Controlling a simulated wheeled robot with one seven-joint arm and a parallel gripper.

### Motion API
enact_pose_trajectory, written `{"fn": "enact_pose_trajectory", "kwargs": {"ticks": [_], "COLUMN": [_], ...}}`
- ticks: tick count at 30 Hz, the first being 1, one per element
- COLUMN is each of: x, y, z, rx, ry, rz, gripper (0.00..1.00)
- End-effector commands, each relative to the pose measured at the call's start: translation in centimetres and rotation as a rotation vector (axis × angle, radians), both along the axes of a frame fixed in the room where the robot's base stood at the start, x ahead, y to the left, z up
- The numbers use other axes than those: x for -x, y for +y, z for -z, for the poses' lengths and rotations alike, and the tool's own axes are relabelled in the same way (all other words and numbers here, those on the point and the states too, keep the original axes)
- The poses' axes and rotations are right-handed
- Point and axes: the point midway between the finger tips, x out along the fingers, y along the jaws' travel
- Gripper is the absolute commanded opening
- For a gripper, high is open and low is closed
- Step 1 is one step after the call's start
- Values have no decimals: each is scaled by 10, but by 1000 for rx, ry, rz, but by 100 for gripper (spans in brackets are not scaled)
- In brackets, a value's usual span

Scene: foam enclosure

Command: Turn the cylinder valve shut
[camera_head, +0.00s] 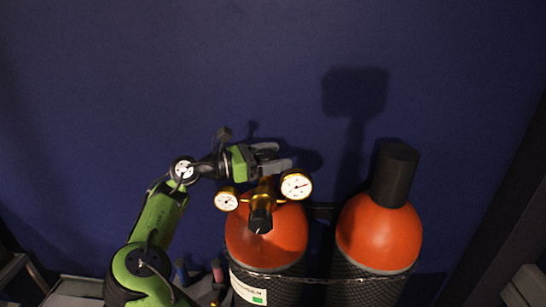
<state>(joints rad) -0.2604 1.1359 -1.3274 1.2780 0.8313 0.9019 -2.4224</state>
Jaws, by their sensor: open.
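The cylinder with the valve (266,232) has an orange-red top and a dark mesh sleeve and stands upright at lower centre. A brass valve and regulator (266,192) with two white dial gauges sits on its top. A black knob (260,221) faces the front of the brass body. My gripper (276,158) is open at the end of my green arm, just above and behind the brass fitting in the picture. Its grey fingers point right. I cannot tell whether they touch the fitting. The part of the fitting behind the gauges is partly hidden.
A second orange-topped cylinder (378,236) with a black cap (395,174) stands close on the right. A strap (320,281) runs across both cylinders. A dark blue wall (260,60) is behind. A dark frame post (505,205) stands at the right edge.

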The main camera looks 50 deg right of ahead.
Motion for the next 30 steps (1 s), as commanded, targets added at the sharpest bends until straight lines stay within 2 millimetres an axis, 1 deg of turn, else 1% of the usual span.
{"fn": "enact_pose_trajectory", "kwargs": {"ticks": [4,5,15,23,30], "x": [0,0,0,1,3], "y": [0,0,0,-1,-1], "z": [0,0,0,0,-1], "rx": [0,0,-1,-1,4], "ry": [0,0,0,-1,-1], "rz": [0,0,1,25,196], "gripper": [82,79,27,26,26]}}
